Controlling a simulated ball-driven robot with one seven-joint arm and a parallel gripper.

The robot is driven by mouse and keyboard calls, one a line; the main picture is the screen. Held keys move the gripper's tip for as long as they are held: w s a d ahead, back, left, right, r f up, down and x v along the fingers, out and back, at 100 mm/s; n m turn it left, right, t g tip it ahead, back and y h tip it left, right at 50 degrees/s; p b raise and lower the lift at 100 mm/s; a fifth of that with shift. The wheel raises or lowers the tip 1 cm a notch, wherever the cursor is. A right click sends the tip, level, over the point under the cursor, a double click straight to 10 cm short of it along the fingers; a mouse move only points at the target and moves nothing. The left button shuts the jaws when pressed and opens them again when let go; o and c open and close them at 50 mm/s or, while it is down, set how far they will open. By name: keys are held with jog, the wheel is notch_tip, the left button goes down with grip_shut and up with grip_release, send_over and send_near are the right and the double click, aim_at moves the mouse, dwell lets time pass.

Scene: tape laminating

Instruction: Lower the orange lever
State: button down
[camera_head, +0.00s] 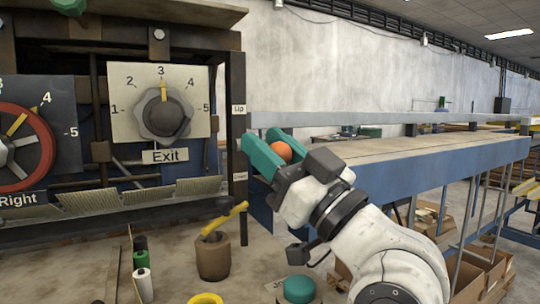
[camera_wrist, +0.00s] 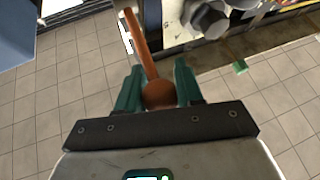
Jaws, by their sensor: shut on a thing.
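The orange lever shows in the wrist view as a rod (camera_wrist: 141,45) with a round ball knob (camera_wrist: 158,95) at its near end. The knob (camera_head: 281,152) also shows in the head view, between teal fingers beside the dark post. My gripper (camera_head: 264,146) is shut on the knob; in the wrist view my gripper (camera_wrist: 157,78) has one teal finger on each side of it. The knob sits a little below the "Up" label (camera_head: 239,109) and above the lower label (camera_head: 240,177) on the post. The lever's rod is hidden in the head view.
An "Exit" dial (camera_head: 163,111) and a red handwheel (camera_head: 22,147) are on the machine at left. A long blue-sided conveyor (camera_head: 430,164) runs behind my arm. A brown pot with a yellow-handled tool (camera_head: 213,256) and bottles (camera_head: 142,284) stand below the machine.

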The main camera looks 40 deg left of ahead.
jog(key=shift+f, duration=0.25)
dwell(0.3)
jog(key=c, duration=0.8)
grip_release()
jog(key=shift+o, duration=0.2)
jog(key=shift+r, duration=0.15)
notch_tip(320, 180, up, 3)
jog(key=shift+r, duration=0.1)
jog(key=s+d+r+p, duration=0.1)
jog(key=s+d+r, duration=0.6)
jog(key=s, duration=0.5)
notch_tip(320, 180, up, 3)
jog(key=shift+f+p, duration=0.2)
jog(key=shift+p, duration=0.15)
